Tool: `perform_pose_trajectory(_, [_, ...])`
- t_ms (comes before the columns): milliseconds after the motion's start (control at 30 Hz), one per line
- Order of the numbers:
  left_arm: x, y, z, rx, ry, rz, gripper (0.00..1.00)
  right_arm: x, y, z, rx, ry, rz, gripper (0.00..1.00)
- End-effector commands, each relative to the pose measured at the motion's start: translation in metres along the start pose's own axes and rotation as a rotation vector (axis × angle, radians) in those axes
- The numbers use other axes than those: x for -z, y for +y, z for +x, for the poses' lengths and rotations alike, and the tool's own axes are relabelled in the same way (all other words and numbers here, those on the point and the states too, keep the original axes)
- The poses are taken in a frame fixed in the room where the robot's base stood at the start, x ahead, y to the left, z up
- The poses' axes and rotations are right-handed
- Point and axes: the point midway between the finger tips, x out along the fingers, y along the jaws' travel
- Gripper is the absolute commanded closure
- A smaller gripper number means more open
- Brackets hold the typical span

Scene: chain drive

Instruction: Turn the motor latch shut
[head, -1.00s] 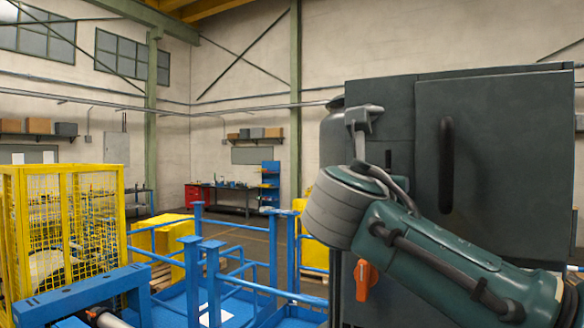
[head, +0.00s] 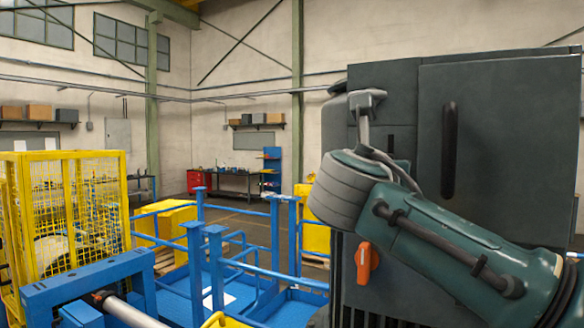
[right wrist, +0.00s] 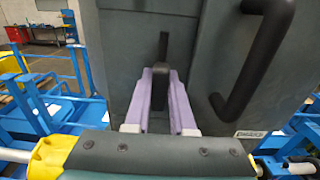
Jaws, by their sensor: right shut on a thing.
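The motor latch (right wrist: 161,84) is a dark upright lever on the front of a dark grey cabinet (right wrist: 205,52), in the right wrist view left of a large black handle. My right gripper (right wrist: 160,76) has its two pale purple fingers shut on the latch, one on each side. The latch stands close to vertical in that view. In the head view my right arm (head: 450,240) reaches across the cabinet, and its wrist hides the latch there. My left gripper is not in view.
The cabinet door's black handle (head: 449,150) is close to the right of my right gripper. An orange rotary switch (head: 366,262) sits below my wrist. Blue railings (head: 256,230) and a yellow mesh cage (head: 75,200) stand to the left.

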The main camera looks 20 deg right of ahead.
Motion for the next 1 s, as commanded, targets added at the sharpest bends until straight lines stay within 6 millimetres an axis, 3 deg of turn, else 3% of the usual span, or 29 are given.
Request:
perform_pose_trajectory(467, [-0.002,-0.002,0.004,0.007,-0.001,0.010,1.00,0.001,0.000,0.000,0.000,0.000,0.056,1.00])
perform_pose_trajectory(1000, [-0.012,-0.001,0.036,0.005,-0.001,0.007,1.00,0.004,-0.003,0.000,0.001,-0.001,0.494,1.00])
